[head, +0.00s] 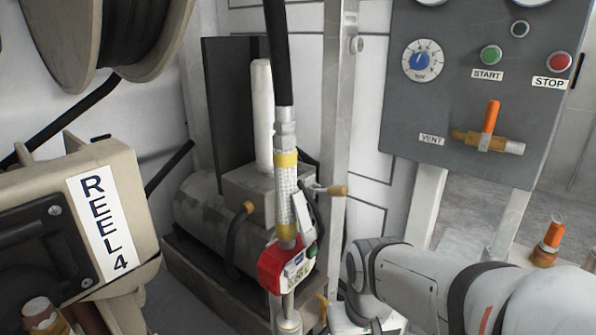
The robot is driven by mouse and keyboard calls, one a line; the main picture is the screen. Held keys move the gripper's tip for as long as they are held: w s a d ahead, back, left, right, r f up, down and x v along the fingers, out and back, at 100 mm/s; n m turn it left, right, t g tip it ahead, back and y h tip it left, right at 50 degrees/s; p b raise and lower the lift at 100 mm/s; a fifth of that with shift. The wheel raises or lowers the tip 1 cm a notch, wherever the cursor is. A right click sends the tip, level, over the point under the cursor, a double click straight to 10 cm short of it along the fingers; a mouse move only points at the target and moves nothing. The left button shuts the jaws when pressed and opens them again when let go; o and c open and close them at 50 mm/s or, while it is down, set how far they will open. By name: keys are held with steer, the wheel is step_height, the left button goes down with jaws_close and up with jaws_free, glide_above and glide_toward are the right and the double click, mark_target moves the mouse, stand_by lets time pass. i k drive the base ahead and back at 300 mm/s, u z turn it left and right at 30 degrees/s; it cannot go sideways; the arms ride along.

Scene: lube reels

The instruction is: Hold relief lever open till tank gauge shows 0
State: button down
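I cannot tell for sure which part is the relief lever. A small lever with a tan knob (337,191) sticks out right of the hanging hose. An orange handle (491,116) stands upright on the brass valve (478,141) labelled VENT on the grey panel. Two white gauges, one of them the left gauge (431,1), are cut off by the top edge, so no reading shows. A grey tank-like cylinder (196,215) lies behind the hose. My white arm reaches in from the lower right; its wrist is low, right of the hose, and my gripper's fingers are not visible.
The black hose (278,55) with a braided end and a red fitting (272,268) hangs in the middle. The REEL 4 housing (135,205) stands at left. The panel (410,110) carries a blue dial (420,61), a green START button (490,55) and a red STOP button (559,62).

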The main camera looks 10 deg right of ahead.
mark_target(333, 191)
steer(key=u, duration=2.05)
steer(key=k, duration=1.1)
steer(key=z, duration=1.7)
steer(key=i, duration=1)
